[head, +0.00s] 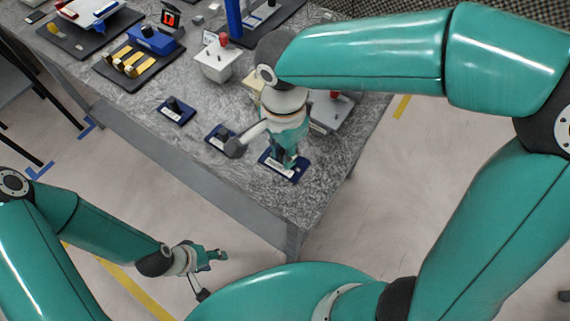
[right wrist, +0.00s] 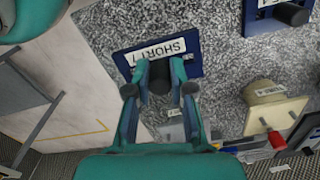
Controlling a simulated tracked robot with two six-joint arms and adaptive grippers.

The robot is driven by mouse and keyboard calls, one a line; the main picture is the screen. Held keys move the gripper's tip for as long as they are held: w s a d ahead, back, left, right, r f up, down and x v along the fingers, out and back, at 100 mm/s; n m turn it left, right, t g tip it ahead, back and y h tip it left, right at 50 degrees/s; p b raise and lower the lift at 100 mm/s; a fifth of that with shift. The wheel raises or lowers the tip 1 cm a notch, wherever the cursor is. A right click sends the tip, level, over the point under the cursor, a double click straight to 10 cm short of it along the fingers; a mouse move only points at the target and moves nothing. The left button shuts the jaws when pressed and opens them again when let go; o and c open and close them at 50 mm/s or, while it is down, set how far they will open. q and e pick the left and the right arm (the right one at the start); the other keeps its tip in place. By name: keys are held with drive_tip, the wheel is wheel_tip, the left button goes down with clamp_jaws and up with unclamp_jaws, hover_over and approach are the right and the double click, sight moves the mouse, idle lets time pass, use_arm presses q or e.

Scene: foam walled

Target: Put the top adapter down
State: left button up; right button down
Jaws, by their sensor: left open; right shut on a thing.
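My right gripper (head: 287,158) is low over the blue plate (head: 296,176) near the table's front right corner. In the right wrist view, its fingers (right wrist: 160,90) are closed on a dark cylindrical adapter (right wrist: 158,76). The adapter is at the blue plate (right wrist: 133,55), which has a white label reading "SHORT" and a last mark I cannot read. I cannot tell whether the adapter touches the plate; the fingers hide part of it. My left gripper (head: 218,256) is open and empty, off the table's front edge over the floor.
Two more blue plates with dark pieces, one in the middle (head: 176,111) and one nearer (head: 217,134), lie to the left. A white box with a red knob (head: 218,60) stands behind. A beige block with a red-tipped part (right wrist: 272,110) is right of the gripper.

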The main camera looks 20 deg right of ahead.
drive_tip(key=shift+f, duration=2.9)
drive_tip(key=shift+f+b, duration=0.2)
drive_tip(key=shift+b, duration=0.1)
drive_tip(key=c, duration=1)
unclamp_jaws()
drive_tip(key=shift+r, duration=0.1)
drive_tip(key=shift+r, duration=0.1)
wheel_tip(320, 180, up, 12)
drive_tip(key=shift+p, duration=0.55)
